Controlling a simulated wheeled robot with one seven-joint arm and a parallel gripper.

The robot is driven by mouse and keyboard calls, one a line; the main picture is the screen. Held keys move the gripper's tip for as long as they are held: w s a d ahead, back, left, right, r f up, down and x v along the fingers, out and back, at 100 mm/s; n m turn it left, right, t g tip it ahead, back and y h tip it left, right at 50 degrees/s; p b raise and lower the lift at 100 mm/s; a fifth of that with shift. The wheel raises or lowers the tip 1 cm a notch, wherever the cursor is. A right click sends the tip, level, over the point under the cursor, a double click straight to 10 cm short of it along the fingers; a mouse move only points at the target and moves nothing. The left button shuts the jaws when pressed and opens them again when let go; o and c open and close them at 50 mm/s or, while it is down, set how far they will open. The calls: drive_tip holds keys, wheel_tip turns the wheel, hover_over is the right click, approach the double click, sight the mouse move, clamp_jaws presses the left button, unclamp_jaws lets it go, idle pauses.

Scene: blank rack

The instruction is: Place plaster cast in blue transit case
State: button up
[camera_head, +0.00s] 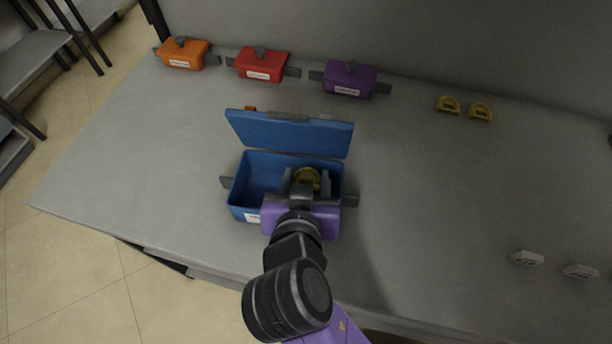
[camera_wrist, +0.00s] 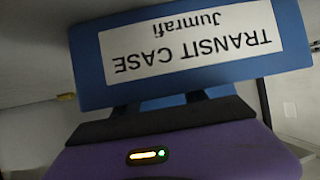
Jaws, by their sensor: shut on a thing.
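The blue transit case (camera_head: 262,176) stands on the shelf with its lid (camera_head: 290,135) raised at the back. My gripper (camera_head: 307,184) reaches down into the right half of the case from the front. It is shut on a yellow arch-shaped plaster cast (camera_head: 307,176), which shows between the fingers. I cannot tell whether the cast touches the case floor. In the wrist view, the labelled front wall of the blue transit case (camera_wrist: 85,68) appears upside down and hides the fingertips and the cast.
Closed orange (camera_head: 184,56), red (camera_head: 262,66) and purple (camera_head: 349,81) cases stand along the back. Two yellow arch-shaped pieces (camera_head: 448,105) (camera_head: 481,112) lie at the back right. Two small white blocks (camera_head: 527,258) (camera_head: 580,271) lie at the front right. The left part of the shelf is clear.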

drive_tip(key=shift+f, duration=0.35)
drive_tip(key=o, duration=1.4)
drive_tip(key=shift+r, duration=0.25)
drive_tip(key=v, duration=1.2)
drive_tip(key=shift+r+p, duration=0.35)
